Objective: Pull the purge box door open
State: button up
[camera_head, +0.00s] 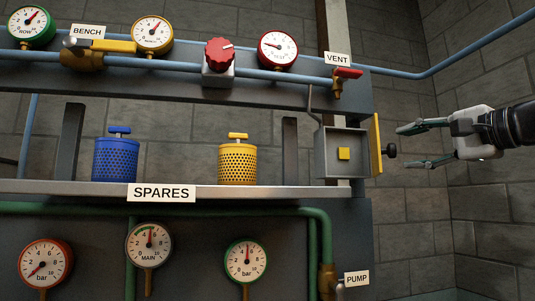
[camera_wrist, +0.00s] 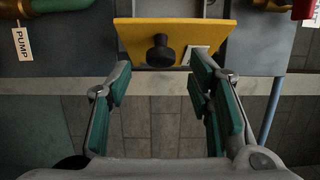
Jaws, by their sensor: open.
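The purge box (camera_head: 333,138) is a grey box at the right end of the panel. Its front looks open towards the head camera, with a yellow square inside. A black knob (camera_head: 390,150) sticks out from the door to the right. My gripper (camera_head: 402,146) is open and empty, just right of the knob, apart from it. In the wrist view, the yellow door (camera_wrist: 135,38) and knob (camera_wrist: 160,51) lie beyond the open fingers (camera_wrist: 160,78).
A red-handled vent valve (camera_head: 345,74) sits above the box. A steel shelf (camera_head: 290,190) with blue (camera_head: 116,160) and yellow (camera_head: 238,164) canisters runs left of it. Gauges and pipes cover the panel. A pump label (camera_head: 356,278) hangs below.

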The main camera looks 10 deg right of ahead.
jog(key=shift+x, duration=2)
grip_shut()
